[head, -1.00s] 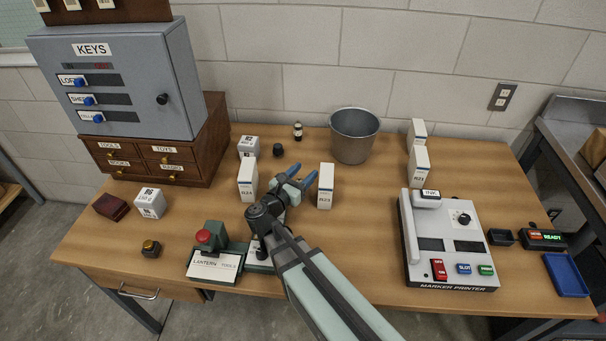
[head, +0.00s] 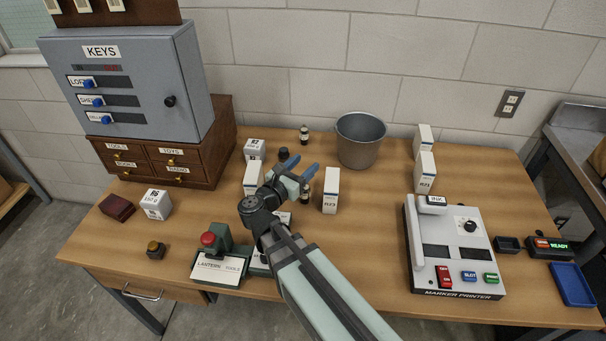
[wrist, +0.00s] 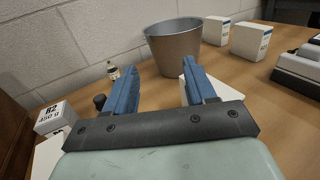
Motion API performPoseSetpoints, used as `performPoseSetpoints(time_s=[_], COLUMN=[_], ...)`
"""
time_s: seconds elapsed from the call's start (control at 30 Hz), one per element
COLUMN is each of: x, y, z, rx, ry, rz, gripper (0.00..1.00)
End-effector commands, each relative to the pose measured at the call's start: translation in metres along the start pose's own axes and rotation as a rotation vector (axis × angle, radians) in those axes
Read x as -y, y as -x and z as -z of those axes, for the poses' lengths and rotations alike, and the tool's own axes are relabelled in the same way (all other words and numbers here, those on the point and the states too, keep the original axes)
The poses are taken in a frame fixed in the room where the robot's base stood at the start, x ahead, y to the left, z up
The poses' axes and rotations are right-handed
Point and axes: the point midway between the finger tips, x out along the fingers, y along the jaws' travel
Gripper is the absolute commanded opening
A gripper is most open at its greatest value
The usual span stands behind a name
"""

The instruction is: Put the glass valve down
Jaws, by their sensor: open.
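My gripper (head: 295,175) is open above the middle of the table; its two blue fingers (wrist: 160,85) have nothing visible between them in the wrist view. A small dark upright piece with a pale band (head: 305,193) stands just right of the fingers, beside a white box (head: 330,190); it may be the glass valve, but it is too small to be sure. A similar small dark-topped piece (head: 304,135) stands near the wall, and it also shows in the wrist view (wrist: 113,70). The arm hides part of the table below the gripper.
A metal bucket (head: 360,142) stands behind the gripper. White boxes stand left (head: 253,178) and at the right back (head: 425,172). The key cabinet (head: 130,85) is at left, the marker printer (head: 455,250) at right.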

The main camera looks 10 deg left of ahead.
Motion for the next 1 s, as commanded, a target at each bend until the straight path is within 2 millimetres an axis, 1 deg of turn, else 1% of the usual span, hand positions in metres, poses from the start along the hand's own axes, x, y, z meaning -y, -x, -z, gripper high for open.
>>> performPoseSetpoints(time_s=[0.47,0.57,0.73,0.9,1.0], x=[0.000,-0.004,-0.011,-0.013,-0.011], y=[0.000,0.004,0.014,0.026,0.033], z=[-0.001,-0.003,-0.025,-0.052,-0.059], rx=[0.000,0.001,0.013,0.013,-0.023], ry=[0.000,-0.003,-0.036,-0.086,-0.127], rz=[-0.001,-0.008,-0.028,-0.046,-0.051], gripper=[0.55,0.55,0.55,0.55,0.55])
